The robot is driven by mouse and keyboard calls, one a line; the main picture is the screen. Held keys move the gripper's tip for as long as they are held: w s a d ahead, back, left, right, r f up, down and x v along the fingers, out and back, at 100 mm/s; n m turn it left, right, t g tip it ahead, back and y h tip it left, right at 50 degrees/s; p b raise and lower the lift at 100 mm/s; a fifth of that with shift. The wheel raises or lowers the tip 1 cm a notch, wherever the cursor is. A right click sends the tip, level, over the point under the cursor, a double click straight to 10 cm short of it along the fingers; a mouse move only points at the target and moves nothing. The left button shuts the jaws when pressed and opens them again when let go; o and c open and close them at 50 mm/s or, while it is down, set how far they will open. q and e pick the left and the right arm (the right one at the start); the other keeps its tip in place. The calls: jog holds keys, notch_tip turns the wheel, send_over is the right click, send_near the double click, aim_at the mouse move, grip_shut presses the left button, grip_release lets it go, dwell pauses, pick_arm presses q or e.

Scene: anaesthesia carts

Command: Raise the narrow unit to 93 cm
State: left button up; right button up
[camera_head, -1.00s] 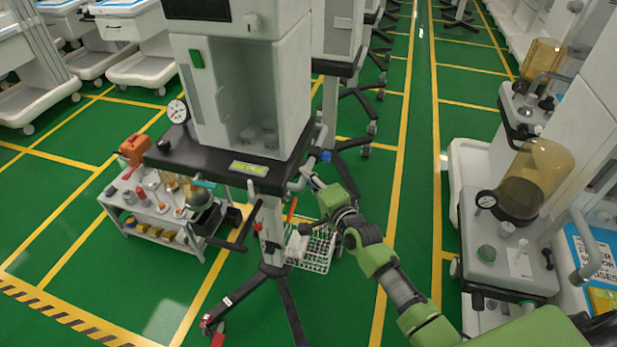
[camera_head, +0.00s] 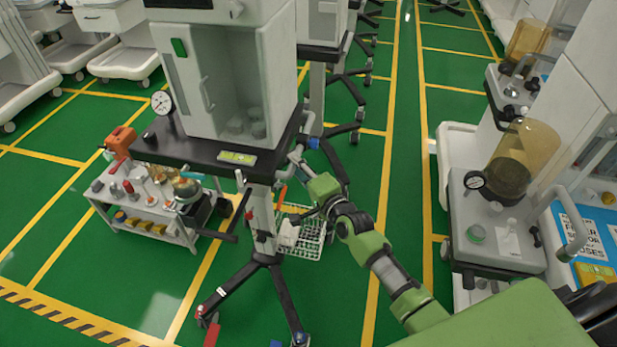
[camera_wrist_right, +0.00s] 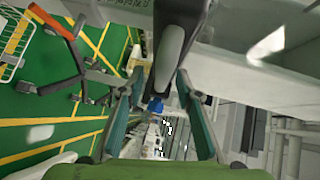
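The narrow unit, a pale grey cabinet (camera_head: 205,95) on a dark shelf (camera_head: 190,148), stands on a column (camera_head: 262,215) with a dark spread-leg base. A yellow-green label (camera_head: 237,158) is on the shelf's front edge and a round gauge (camera_head: 161,103) at its left. An orange lever (camera_head: 282,195) shows beside the column, and in the right wrist view (camera_wrist_right: 50,20). My right gripper (camera_head: 300,158) is at the shelf's right side, by a grey handle. In the right wrist view its teal fingers (camera_wrist_right: 155,95) are apart, with a dark-and-grey bar (camera_wrist_right: 172,55) between or beyond them; contact is unclear. My left gripper is out of view.
A small trolley (camera_head: 150,215) with bottles and tools stands left of the column. A machine with an amber jar (camera_head: 518,160) stands at right. Green floor with yellow lines is open between.

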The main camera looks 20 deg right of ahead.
jog(key=v, duration=1.1)
jog(key=shift+s+d, duration=0.1)
jog(key=shift+s, duration=0.05)
